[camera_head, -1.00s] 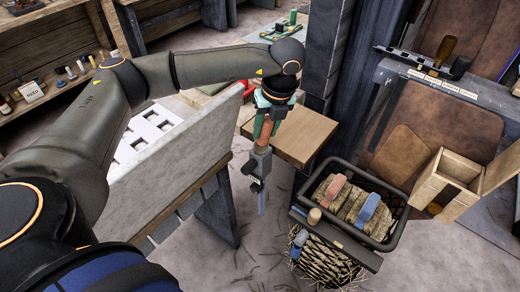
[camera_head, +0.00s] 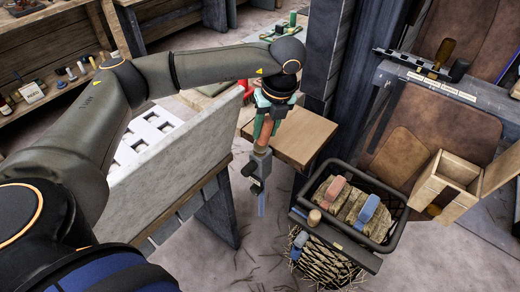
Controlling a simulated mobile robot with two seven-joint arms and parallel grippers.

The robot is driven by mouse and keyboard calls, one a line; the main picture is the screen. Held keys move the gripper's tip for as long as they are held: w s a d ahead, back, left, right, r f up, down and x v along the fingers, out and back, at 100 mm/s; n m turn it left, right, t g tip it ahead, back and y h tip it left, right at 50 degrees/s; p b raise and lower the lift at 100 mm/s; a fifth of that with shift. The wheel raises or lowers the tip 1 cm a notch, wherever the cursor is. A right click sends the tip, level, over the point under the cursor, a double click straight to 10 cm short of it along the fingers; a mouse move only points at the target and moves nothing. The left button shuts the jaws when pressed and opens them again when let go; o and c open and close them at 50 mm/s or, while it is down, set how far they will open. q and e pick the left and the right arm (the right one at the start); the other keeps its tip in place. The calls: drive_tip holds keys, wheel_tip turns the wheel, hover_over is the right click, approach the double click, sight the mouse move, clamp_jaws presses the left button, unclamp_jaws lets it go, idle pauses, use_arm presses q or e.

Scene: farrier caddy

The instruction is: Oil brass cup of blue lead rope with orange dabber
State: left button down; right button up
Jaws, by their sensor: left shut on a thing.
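My left gripper (camera_head: 269,126) hangs down above the floor by the wooden stool. Its green-teal fingers are shut on an orange-brown handle (camera_head: 264,137). Below the handle is a grey, clamp-like body (camera_head: 258,168) with a thin, pale blue-grey strip (camera_head: 261,202) pointing down. I cannot tell from this view whether this held tool is the orange dabber. I cannot make out the blue lead rope or its brass cup. My right gripper is not in view.
A black-rimmed caddy (camera_head: 399,231) with red and blue brushes stands right of the tool. A wooden stool top (camera_head: 305,140) is behind it. A pale upright board (camera_head: 165,175) stands at left. An open wooden box (camera_head: 448,182) is at right. Bare floor lies below.

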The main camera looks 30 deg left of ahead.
sight(266, 117)
use_arm(q)
drive_tip(key=shift+a+p+v, duration=0.2)
drive_tip(key=shift+p+v, duration=0.35)
drive_tip(key=shift+v, duration=0.45)
drive_tip(key=shift+a+p+v, duration=0.2)
drive_tip(key=shift+p+v, duration=0.4)
drive_tip(key=shift+v, duration=0.35)
drive_tip(key=shift+a+p+v, duration=0.2)
drive_tip(key=shift+p+v, duration=0.35)
drive_tip(key=shift+v, duration=0.45)
drive_tip(key=shift+w, duration=0.1)
